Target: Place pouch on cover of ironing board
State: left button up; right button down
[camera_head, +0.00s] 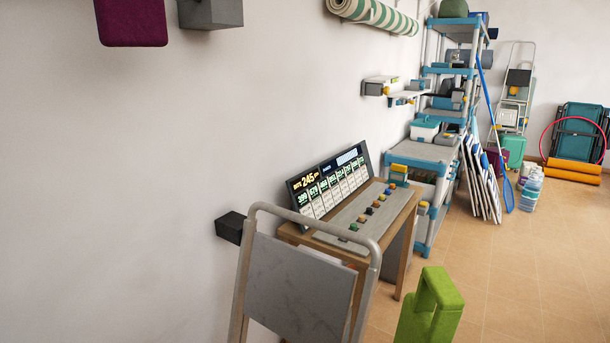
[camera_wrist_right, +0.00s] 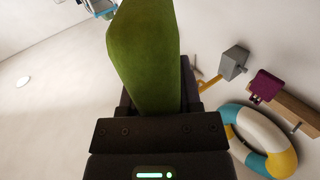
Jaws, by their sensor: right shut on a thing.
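A green pouch (camera_wrist_right: 145,55) is held between the dark fingers of my right gripper (camera_wrist_right: 156,92) in the right wrist view. A lime-green object with a loop-like top (camera_head: 431,305) shows at the bottom of the head view and looks like the same pouch; its lower end is cut off by the frame, and no gripper shows there. I cannot make out the ironing board or its cover for sure in either view. My left gripper is not in view.
A grey panel in a tubular frame (camera_head: 300,290) stands close in front. Behind it is a wooden desk (camera_head: 400,222) with a display board (camera_head: 330,182). Blue-and-grey shelving (camera_head: 425,152) and leaning white panels (camera_head: 480,180) stand farther back. The tiled floor (camera_head: 530,270) at right is clear.

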jog(key=shift+s+a+f, duration=0.1)
jog(key=shift+s+f, duration=0.15)
jog(key=shift+f, duration=0.1)
jog(key=shift+r, duration=0.1)
